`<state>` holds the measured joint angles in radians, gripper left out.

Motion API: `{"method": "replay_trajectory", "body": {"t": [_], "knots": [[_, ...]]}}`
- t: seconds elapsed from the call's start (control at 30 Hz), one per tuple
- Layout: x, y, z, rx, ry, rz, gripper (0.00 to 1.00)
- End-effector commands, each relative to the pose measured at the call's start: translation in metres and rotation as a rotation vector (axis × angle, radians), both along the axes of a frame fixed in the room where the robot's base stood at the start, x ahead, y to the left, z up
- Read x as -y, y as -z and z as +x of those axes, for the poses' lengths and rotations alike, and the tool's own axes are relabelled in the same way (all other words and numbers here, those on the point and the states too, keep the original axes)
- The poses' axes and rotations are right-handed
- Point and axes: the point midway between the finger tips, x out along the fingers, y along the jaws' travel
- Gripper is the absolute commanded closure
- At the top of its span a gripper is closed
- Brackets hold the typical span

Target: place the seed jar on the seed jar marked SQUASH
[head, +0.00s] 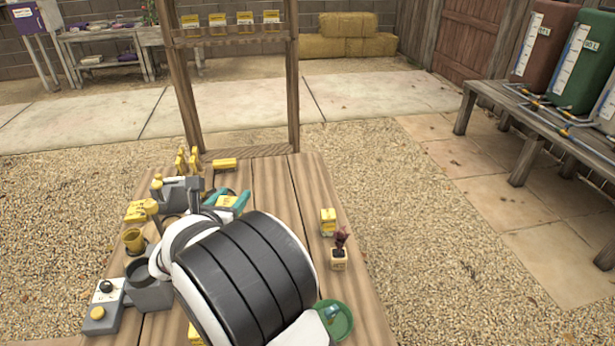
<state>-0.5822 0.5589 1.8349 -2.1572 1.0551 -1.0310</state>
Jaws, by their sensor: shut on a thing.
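My gripper (228,201) has teal fingers and is over the wooden table, just past my arm's wrist. It is shut on a small yellow thing (227,201), which seems to be the seed jar; my arm and the fingers hide much of it. A yellow jar-like block with a pale label (328,222) stands upright near the table's right edge, apart from my gripper. Other yellow labelled pieces stand at the left (136,212) and lie at the back (225,164). The labels are too small to read, so I cannot tell which is marked SQUASH.
A grey device (180,186) stands close left of my gripper. A yellow cup (133,238), a grey pot (149,290) and a button box (101,310) are at the left. A small potted plant (339,258) and green dish (343,325) are at the right. A wooden frame (292,90) rises behind.

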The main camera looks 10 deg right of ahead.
Motion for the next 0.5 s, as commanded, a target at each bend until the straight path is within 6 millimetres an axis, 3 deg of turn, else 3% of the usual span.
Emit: {"method": "replay_trajectory", "body": {"t": [0.03,0.1,0.2,0.33,0.5], "knots": [[0.026,0.0,0.026,0.002,0.024,0.0,1.0],[0.064,-0.001,0.059,0.001,0.045,-0.001,1.0],[0.119,-0.003,0.095,0.001,0.07,-0.001,1.0],[0.176,-0.003,0.12,0.0,0.094,-0.001,1.0],[0.223,-0.004,0.135,0.0,0.114,-0.001,1.0]]}}
